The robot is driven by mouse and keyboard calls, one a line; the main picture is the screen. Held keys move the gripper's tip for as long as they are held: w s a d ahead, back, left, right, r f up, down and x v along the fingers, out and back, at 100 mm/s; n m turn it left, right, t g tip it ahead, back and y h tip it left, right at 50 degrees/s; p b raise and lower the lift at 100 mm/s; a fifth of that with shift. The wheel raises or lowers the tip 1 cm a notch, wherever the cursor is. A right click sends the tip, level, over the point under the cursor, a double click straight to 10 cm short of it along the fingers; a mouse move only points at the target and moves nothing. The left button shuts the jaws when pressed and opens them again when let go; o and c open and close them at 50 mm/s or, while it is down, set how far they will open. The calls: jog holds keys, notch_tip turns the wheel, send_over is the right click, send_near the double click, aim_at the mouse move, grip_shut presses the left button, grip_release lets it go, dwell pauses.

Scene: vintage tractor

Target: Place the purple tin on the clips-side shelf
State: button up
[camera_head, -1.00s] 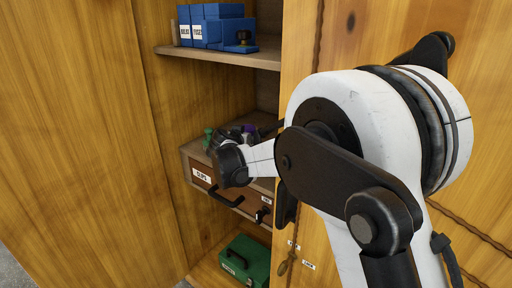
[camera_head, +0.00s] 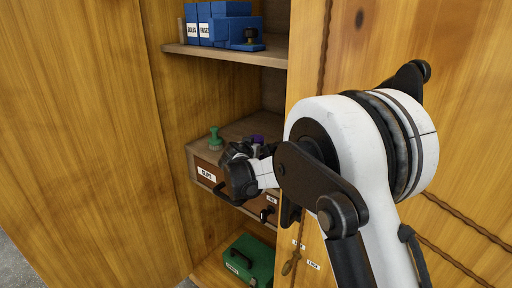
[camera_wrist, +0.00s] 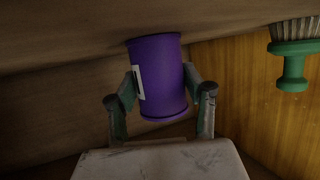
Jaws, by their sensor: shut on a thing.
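The purple tin (camera_wrist: 157,77) is between the two fingers of my gripper (camera_wrist: 160,108) in the wrist view, with a pale label on its left side. My gripper is shut on it. The wrist view looks upside down, and the tin's end is at or very near the wooden shelf surface (camera_wrist: 60,38); I cannot tell if it touches. In the head view a bit of the tin (camera_head: 258,139) shows behind my gripper (camera_head: 247,150), over the shelf top (camera_head: 235,131) above the drawer labelled as clips (camera_head: 207,174). My wrist hides most of the tin.
A green-handled brush (camera_wrist: 292,65) stands on the same shelf, to the left in the head view (camera_head: 215,139). Blue boxes (camera_head: 222,28) sit on the upper shelf (camera_head: 265,52). A green case (camera_head: 247,261) lies below. The cabinet door (camera_head: 390,60) stands close to my arm.

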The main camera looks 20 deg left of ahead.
jog(key=o, duration=1.5)
jog(key=shift+r+p, duration=0.2)
jog(key=shift+p, duration=0.1)
jog(key=v, duration=1.2)
jog(key=shift+f, duration=0.1)
